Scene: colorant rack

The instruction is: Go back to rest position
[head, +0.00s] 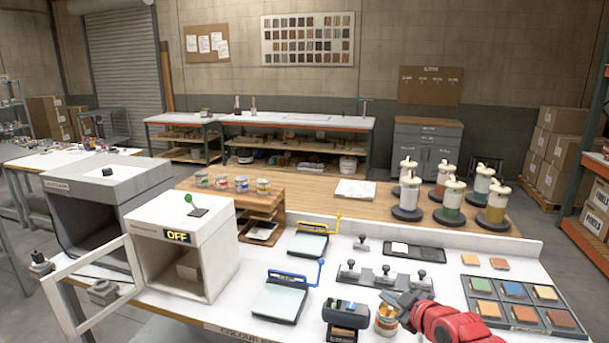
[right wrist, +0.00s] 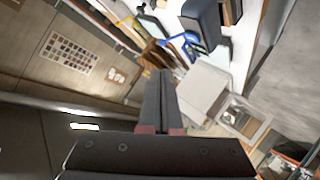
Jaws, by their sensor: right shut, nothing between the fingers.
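My right gripper (head: 396,302) reaches in from the lower right of the head view, at the end of my red arm. It is over the front of the white bench (head: 225,327), close to a small open can (head: 385,322) with an orange label. Whether it touches the can cannot be told. In the right wrist view its two dark fingers (right wrist: 160,73) are together with nothing between them. My left gripper is not in the head view.
A dark device (head: 346,313) stands left of the can. Behind are stamps (head: 383,276) on a holder and two trays with blue and yellow handles.

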